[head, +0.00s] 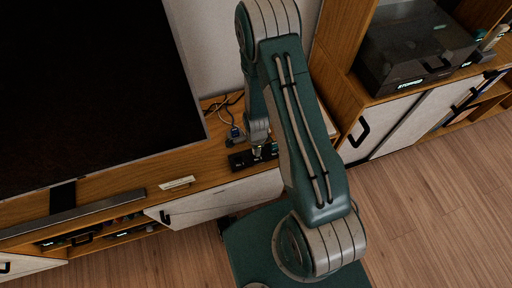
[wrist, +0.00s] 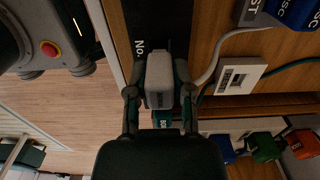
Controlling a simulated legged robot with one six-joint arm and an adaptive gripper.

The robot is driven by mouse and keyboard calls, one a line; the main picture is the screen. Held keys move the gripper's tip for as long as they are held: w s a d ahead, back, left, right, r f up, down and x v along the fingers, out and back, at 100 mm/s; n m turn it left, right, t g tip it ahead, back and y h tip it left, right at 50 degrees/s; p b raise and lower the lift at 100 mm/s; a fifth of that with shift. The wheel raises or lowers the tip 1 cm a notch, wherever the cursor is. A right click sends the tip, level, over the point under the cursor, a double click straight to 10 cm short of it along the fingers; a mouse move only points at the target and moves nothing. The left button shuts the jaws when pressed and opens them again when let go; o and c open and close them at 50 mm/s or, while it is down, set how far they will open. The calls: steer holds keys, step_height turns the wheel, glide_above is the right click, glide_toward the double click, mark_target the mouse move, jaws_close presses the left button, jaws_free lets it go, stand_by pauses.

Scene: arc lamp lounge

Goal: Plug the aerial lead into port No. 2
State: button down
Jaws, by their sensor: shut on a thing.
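My gripper (wrist: 158,92) is shut on a pale grey plug (wrist: 159,70), seen between both fingers in the wrist view. A pale cable (wrist: 212,62) runs beside the right finger and curves up to the right; its join to the plug is hidden. The plug lies over a black box (wrist: 158,20) with white lettering starting "No"; the number and port are covered. I cannot tell whether the plug touches or enters the box. In the head view the black box (head: 239,161) sits on the wooden cabinet top, with my gripper (head: 258,150) over it.
A blue connector (head: 235,132) and loose cables lie behind the box. A large dark screen (head: 90,90) stands left; a dark lidded case (head: 415,45) is at right. Open floor (head: 440,220) lies in front.

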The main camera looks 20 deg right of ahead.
steer(key=shift+f, duration=0.85)
steer(key=shift+c, duration=2.1)
jaws_free()
steer(key=shift+r, duration=0.1)
step_height(320, 180, up, 12)
steer(key=shift+f, duration=0.15)
